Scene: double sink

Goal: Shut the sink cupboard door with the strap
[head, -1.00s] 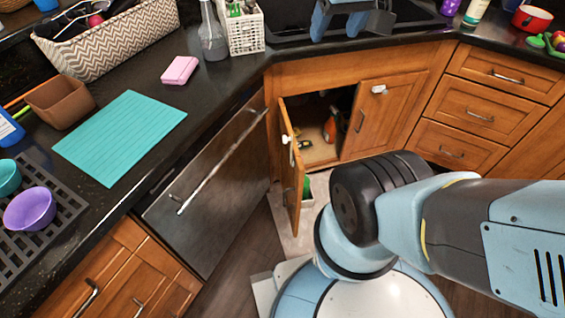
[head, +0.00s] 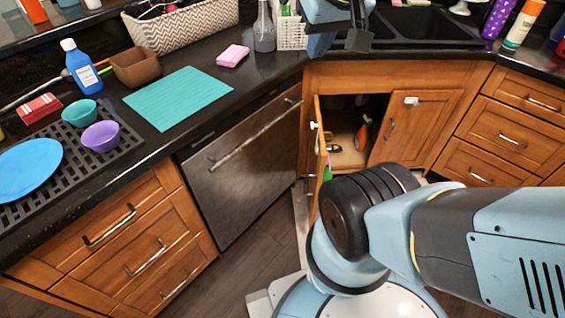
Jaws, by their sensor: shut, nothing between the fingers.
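The left sink cupboard door (head: 319,140) stands open, swung outward and seen nearly edge-on. A small white piece (head: 314,125) sits on it, perhaps part of the strap. The right cupboard door (head: 424,125) is shut and carries another white piece (head: 411,101) near its top left. I cannot make out a strap joining the two. My gripper (head: 358,39) is at the top of the head view, above the sink, with its dark fingertips pointing down. It is shut and empty, apart from the doors. My arm hides the open door's lower part.
Inside the cupboard, an orange item (head: 364,132) and a green item (head: 327,173) show. A dishwasher (head: 245,150) stands left of the open door, drawers (head: 510,130) to the right. The black sink (head: 430,25) is above. Some bare floor (head: 250,265) shows before the dishwasher.

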